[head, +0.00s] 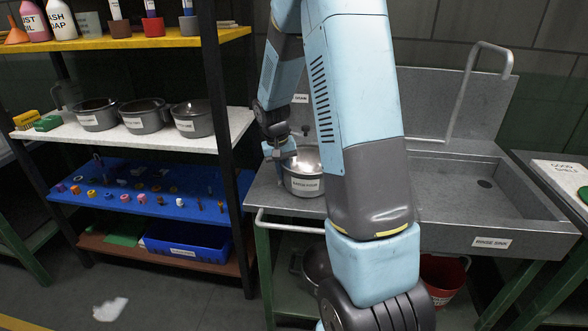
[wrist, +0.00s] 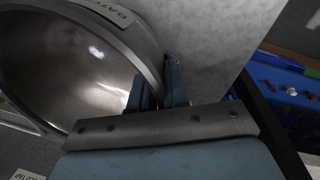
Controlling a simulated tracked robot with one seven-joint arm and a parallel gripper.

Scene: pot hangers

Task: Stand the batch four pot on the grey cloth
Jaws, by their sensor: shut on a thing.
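The batch four pot (head: 304,172) is a grey metal pot with a shiny inside and a white label, partly hidden behind my arm in the head view. It looks upright on the metal drainboard left of the sink. In the wrist view the pot (wrist: 75,60) fills the upper left, with part of its label showing. My gripper (head: 281,151) is at the pot's left back side. In the wrist view my gripper (wrist: 154,76) is shut on the pot's edge, fingers close together there. I cannot make out the grey cloth in either view.
The rinse sink (head: 480,185) with its tall tap (head: 465,90) is right of my arm. Several similar labelled pots (head: 145,115) stand on the white shelf (head: 65,130) at left. A blue shelf (head: 150,205) below holds small parts. A black post (head: 215,80) stands near the drainboard.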

